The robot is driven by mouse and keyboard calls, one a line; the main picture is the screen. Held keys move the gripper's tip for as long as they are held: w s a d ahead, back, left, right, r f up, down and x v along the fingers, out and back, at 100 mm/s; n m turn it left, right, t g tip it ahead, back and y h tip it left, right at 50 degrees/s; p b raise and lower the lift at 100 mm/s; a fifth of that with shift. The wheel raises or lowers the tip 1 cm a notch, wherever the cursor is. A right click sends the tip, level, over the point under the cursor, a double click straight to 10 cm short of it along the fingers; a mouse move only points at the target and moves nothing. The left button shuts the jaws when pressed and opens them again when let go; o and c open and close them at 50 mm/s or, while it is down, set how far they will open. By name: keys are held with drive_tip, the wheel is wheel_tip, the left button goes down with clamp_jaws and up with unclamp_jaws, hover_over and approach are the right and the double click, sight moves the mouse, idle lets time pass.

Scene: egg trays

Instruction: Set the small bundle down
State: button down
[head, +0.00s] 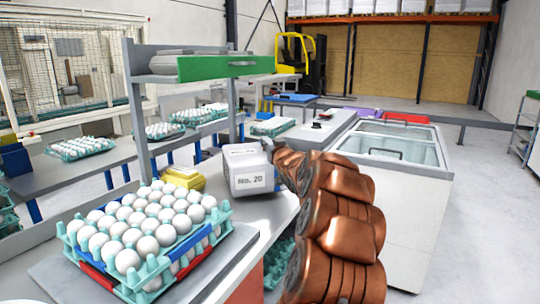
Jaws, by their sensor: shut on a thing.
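A small white bundle (249,177) with a label reading "No. 20" is at the middle of the head view, above the right part of the grey worktable (228,252). My gripper (277,160) is at its right side and shut on it. My copper-coloured arm hides most of the gripper and its fingers. The bundle looks roughly upright. I cannot tell whether its underside touches the table.
A turquoise egg tray (75,250) full of white eggs stands on the table at left. A yellow object (183,178) sits behind it. A shelf with a green front (225,67) is above. A white chest freezer (400,190) stands at right.

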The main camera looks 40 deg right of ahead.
wheel_tip(320, 180, down, 3)
drive_tip(key=shift+r, duration=0.3)
drive_tip(key=c, duration=0.9)
unclamp_jaws()
drive_tip(key=shift+f, duration=0.2)
drive_tip(key=shift+r, duration=0.2)
drive_tip(key=b+v, duration=0.1)
drive_tip(key=v, duration=1.1)
drive_tip(key=shift+a+f, duration=0.1)
